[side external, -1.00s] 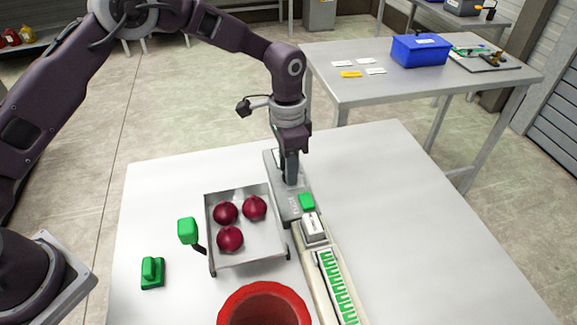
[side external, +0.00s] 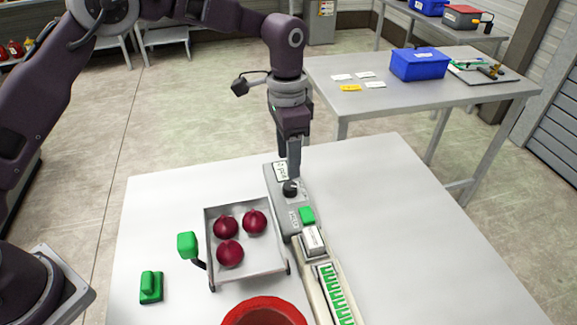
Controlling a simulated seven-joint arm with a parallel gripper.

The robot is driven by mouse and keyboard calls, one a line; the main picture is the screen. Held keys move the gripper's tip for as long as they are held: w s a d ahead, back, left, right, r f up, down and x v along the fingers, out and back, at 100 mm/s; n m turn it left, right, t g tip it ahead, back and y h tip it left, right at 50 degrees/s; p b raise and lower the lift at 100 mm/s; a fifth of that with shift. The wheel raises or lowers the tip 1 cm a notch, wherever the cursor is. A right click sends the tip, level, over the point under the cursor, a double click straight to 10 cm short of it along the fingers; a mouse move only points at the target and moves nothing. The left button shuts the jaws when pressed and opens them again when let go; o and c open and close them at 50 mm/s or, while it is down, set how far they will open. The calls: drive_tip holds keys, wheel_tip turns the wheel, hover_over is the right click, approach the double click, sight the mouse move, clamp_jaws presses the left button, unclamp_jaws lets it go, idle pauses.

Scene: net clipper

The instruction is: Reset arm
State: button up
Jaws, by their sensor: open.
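My gripper (side external: 288,160) points down above the far end of the grey control unit (side external: 283,215). It is open and empty, with its fingertips a little above a black knob (side external: 290,188) on the unit. A white label (side external: 281,171) sits beyond the knob and a green button (side external: 307,215) sits nearer. The long pale clipper track (side external: 330,285) with green clips (side external: 338,298) runs on from the unit toward the front. I cannot tell the exact gap between the fingers and the knob.
A metal tray (side external: 283,266) with three dark red onions (side external: 230,254) stands left of the unit, with a green handle (side external: 187,245) beside it. A green piece (side external: 151,287) lies at left. A red bowl (side external: 266,312) is in front. The table's right side (side external: 410,220) is clear.

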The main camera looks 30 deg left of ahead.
idle(0.3)
drive_tip(key=s+a+r+n+t, duration=0.2)
drive_tip(key=s+a+r, duration=0.3)
drive_tip(key=s+r, duration=0.35)
drive_tip(key=s+a+r+n+t, duration=0.1)
drive_tip(key=s+a+r+n, duration=0.1)
drive_tip(key=s+a+r, duration=0.45)
drive_tip(key=s+a+n+t, duration=0.2)
drive_tip(key=s+a+n, duration=0.1)
drive_tip(key=s, duration=1.3)
drive_tip(key=shift+r+n+t, duration=0.25)
drive_tip(key=shift+n+t, duration=0.15)
drive_tip(key=shift+n, duration=0.3)
